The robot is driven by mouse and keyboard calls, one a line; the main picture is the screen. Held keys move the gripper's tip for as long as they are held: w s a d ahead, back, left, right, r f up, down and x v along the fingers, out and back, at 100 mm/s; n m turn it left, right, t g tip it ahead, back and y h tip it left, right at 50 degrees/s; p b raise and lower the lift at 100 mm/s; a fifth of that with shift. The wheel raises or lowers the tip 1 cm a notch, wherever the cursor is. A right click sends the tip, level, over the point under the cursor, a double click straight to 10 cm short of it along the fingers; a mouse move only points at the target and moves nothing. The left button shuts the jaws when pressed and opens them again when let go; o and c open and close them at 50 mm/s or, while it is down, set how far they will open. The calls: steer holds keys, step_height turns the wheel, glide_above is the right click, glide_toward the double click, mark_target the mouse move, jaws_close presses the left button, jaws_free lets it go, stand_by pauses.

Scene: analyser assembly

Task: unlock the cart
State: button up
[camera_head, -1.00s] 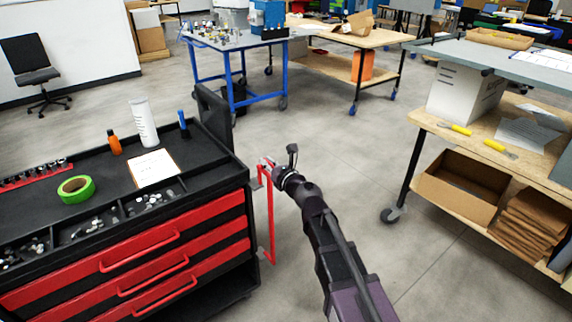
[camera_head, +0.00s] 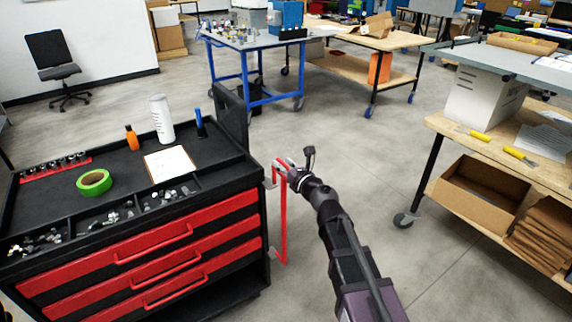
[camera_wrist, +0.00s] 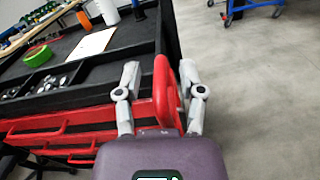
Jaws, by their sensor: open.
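The cart (camera_head: 222,174) is a black tool cart with red drawers at the left of the head view. A red bar handle (camera_head: 283,215) stands upright at its right side; its looped upper end also shows in the wrist view (camera_wrist: 161,80). My gripper (camera_head: 284,165) is at the top of this red handle. In the wrist view my gripper (camera_wrist: 161,78) is open, with one grey finger on each side of the red handle. The handle stands between the fingers, with a gap visible on both sides. The handle's lower part is hidden behind my wrist in that view.
Green tape (camera_head: 94,182), an orange bottle (camera_head: 132,138), a white bottle (camera_head: 162,119) and a paper sheet (camera_head: 169,163) lie or stand on the cart. A wooden bench (camera_head: 480,150) stands at the right. The floor between is clear.

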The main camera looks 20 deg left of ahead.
steer(key=v, duration=1.1)
steer(key=shift+d, duration=0.2)
